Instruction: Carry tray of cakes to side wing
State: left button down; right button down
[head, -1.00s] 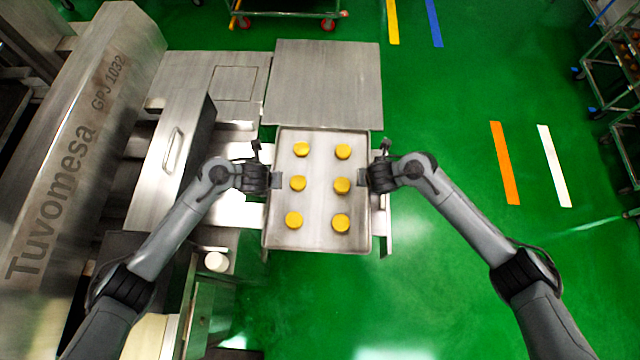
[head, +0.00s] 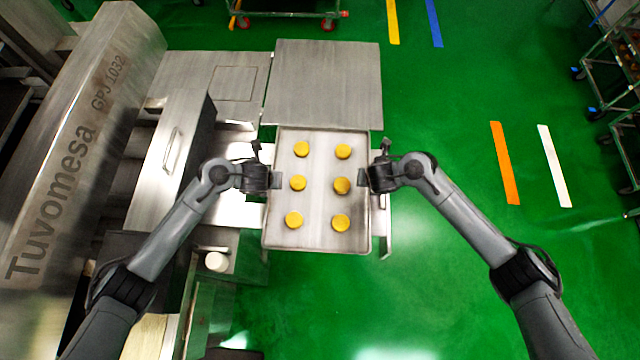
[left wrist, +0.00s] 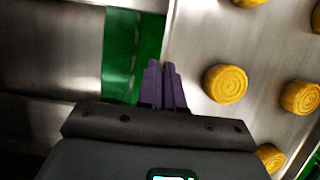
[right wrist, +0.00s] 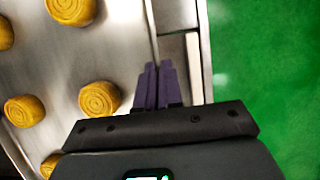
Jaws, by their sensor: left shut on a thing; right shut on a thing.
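A metal tray (head: 318,235) holds several round yellow cakes (head: 298,183) in two columns. It lies in front of a flat metal plate, over a metal support. My left gripper (head: 277,180) is shut on the tray's left edge, and its fingers (left wrist: 165,85) are pinched together at that rim in the left wrist view. My right gripper (head: 363,179) is shut on the right edge, and its fingers (right wrist: 157,85) close at the rim in the right wrist view. The cakes stand flat and apart. I cannot tell whether the tray touches the support below.
A bare metal plate (head: 325,85) adjoins the tray's far edge. The large machine (head: 85,130) fills the left side, with a white round object (head: 216,261) near its front. Wheeled racks (head: 608,65) stand at the right. The green floor on the right is mostly clear.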

pick_arm(q)
jog(key=shift+r, duration=0.25)
pick_arm(e)
jog(key=shift+r, duration=0.25)
